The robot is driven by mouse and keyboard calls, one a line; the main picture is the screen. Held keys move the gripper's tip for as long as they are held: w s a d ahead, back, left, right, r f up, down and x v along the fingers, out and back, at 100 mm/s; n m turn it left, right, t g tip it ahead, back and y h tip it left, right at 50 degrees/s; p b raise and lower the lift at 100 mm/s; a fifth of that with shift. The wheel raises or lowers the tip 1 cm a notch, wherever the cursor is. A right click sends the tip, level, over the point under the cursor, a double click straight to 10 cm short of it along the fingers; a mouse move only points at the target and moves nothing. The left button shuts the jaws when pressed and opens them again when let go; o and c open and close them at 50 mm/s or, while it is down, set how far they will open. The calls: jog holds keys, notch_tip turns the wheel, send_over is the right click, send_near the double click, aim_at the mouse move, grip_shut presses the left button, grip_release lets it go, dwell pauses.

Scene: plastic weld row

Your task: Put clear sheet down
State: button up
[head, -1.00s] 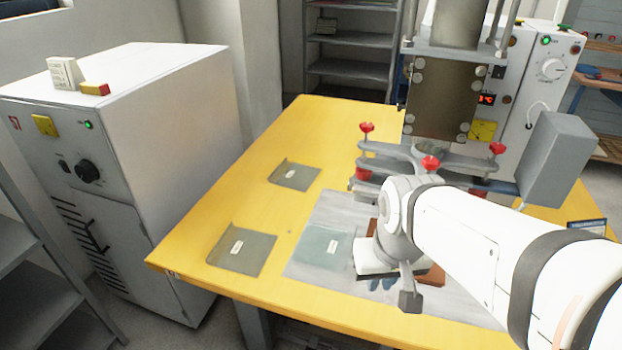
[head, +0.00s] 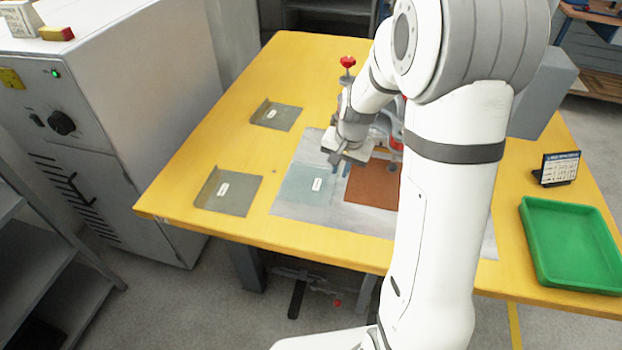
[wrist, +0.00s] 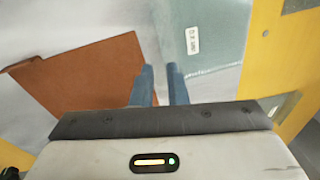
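The clear sheet (head: 305,184), pale blue-green with a white label, lies flat on the grey mat (head: 283,208). It also shows at the top of the wrist view (wrist: 213,25). A rust-brown sheet (head: 371,188) lies to its right on the same mat and shows at left in the wrist view (wrist: 85,75). My gripper (head: 345,166) is over the mat, near the far side of the gap between the two sheets. In the wrist view its blue fingers (wrist: 161,69) stand apart with nothing between them.
Two grey-green labelled plates (head: 228,191) (head: 276,115) lie on the yellow table (head: 240,110) left of the mat. A green tray (head: 572,243) and a small dark sign (head: 557,168) stand at right. A red-knobbed fixture (head: 348,62) is partly hidden behind my arm.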

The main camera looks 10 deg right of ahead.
aim_at(335, 186)
jog(key=f, duration=0.4)
jog(key=w+f, duration=0.1)
jog(key=f, duration=0.2)
jog(key=shift+a, duration=0.4)
jog(key=shift+c, duration=0.2)
grip_shut()
jog(key=shift+r, duration=0.1)
